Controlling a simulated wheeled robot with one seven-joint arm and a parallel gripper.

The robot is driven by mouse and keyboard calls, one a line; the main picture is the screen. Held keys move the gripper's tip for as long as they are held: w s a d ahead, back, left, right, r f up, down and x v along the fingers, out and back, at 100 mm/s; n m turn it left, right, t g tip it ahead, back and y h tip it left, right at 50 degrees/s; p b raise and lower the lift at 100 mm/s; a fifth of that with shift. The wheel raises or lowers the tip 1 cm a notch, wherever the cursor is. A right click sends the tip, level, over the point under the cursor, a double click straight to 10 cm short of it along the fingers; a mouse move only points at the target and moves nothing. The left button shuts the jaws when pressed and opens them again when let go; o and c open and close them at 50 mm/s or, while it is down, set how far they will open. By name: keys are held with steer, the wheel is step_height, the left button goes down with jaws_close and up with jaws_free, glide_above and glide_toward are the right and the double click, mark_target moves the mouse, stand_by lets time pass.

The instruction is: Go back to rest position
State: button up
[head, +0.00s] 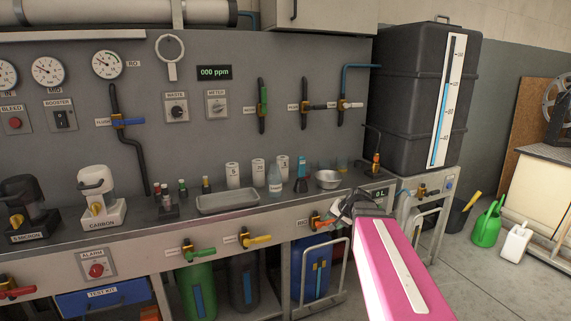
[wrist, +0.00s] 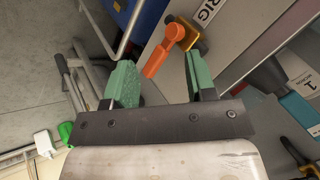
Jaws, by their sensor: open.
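My gripper (head: 340,210) is at the front edge of the bench in the head view, at the end of my pink arm. In the wrist view its two green fingers (wrist: 158,75) stand apart with nothing between their pads. A valve with an orange handle (wrist: 165,48) lies just beyond the fingertips, apart from them as far as I can tell. In the head view this orange handle (head: 323,222) shows just left of my gripper, on the bench's front panel. My gripper and arm hide part of the panel behind them.
A metal tray (head: 228,201), bottles and a steel bowl (head: 328,180) stand on the bench. A dark tank (head: 415,95) stands at the right. A metal handrail (head: 295,285) sticks out below the bench.

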steer(key=s+f+n+g+h, duration=0.4)
steer(key=s+f+g, duration=0.2)
steer(key=s+f, duration=0.8)
steer(key=s, duration=0.2)
steer(key=shift+s+f+n, duration=0.35)
steer(key=shift+n, duration=0.05)
